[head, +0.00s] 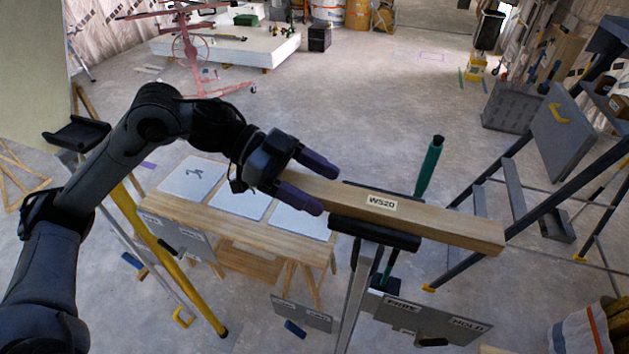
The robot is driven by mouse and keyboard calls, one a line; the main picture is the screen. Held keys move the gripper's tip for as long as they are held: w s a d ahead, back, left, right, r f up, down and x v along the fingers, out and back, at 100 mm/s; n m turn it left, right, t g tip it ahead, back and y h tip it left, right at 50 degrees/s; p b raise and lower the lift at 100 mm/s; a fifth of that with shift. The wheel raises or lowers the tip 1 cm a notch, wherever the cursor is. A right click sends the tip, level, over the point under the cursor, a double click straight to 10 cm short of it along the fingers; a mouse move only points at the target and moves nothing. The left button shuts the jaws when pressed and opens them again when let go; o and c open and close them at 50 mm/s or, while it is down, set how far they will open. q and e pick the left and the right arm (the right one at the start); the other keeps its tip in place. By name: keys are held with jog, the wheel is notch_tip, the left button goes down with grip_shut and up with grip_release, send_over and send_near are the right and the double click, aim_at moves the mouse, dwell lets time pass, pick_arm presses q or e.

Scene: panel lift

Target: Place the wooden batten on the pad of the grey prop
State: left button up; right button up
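The wooden batten (455,225), marked W520, lies across the black pad (372,234) at the top of the grey prop (354,300). The pad shows on both sides of the batten; whether their faces fully touch is hidden. The batten's right end sticks out well past the pad. My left gripper (329,190) has its purple-tipped fingers on either side of the batten near its left end, close against both edges, and looks shut on it. My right gripper is not in view.
A green handle (430,166) stands behind the batten. A low wooden table (184,214) with pale sheets is below left, beside a yellow pole (158,252). A dark metal frame (490,172) stands at right. Open floor (375,110) lies behind.

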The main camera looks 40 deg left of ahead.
pick_arm(q)
jog(key=shift+a+r, duration=0.1)
jog(key=shift+r, duration=0.1)
jog(key=shift+s+a, duration=0.1)
jog(key=shift+a, duration=0.25)
jog(key=b+v, duration=0.5)
jog(key=v, duration=0.6)
jog(key=shift+r, duration=0.25)
jog(key=shift+s, duration=0.1)
